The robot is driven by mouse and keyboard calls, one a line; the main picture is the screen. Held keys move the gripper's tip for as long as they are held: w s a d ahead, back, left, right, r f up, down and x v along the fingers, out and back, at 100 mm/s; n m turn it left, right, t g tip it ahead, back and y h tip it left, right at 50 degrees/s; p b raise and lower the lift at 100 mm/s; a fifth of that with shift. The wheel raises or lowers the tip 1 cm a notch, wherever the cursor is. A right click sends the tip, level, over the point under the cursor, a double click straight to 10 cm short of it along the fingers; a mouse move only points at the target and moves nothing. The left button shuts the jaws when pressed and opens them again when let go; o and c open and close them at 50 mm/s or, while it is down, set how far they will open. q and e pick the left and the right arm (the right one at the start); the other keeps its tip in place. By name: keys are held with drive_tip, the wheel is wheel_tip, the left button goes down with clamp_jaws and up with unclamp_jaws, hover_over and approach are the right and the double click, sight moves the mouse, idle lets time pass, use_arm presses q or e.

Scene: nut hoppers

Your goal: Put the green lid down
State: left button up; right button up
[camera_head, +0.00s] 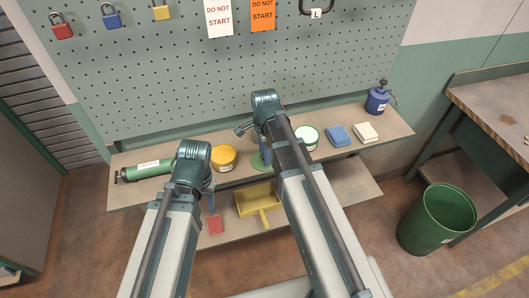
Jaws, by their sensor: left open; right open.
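The green lid (257,162) is a flat green disc at the front middle of the upper shelf, partly hidden by my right gripper. My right gripper (265,157) is open, with its fingers pointing down at the lid; I cannot tell whether they touch it. A white tub with a green rim (307,138) stands to the right of my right arm. My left gripper (210,199) is open and empty in front of the shelf edge, left of the lid.
The upper shelf (395,128) also holds a green cylinder (146,170), a yellow tub (224,157), a blue cloth (339,136), a cream cloth (365,132) and a blue can (378,100). Below are a yellow dustpan (257,200) and a red item (216,225). A green bin (437,219) stands right.

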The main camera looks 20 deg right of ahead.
drive_tip(key=shift+r, duration=0.1)
wheel_tip(320, 180, up, 12)
drive_tip(key=p, duration=1.2)
drive_tip(key=s+a+n, duration=0.5)
drive_tip(key=s+n, duration=0.2)
drive_tip(key=n, duration=0.3)
drive_tip(key=s+a+n+h, duration=0.1)
drive_tip(key=s+a+n, duration=0.4)
drive_tip(key=n, duration=0.6)
drive_tip(key=shift+s+a, duration=0.25)
drive_tip(key=shift+s, duration=0.95)
drive_tip(key=shift+r, duration=0.1)
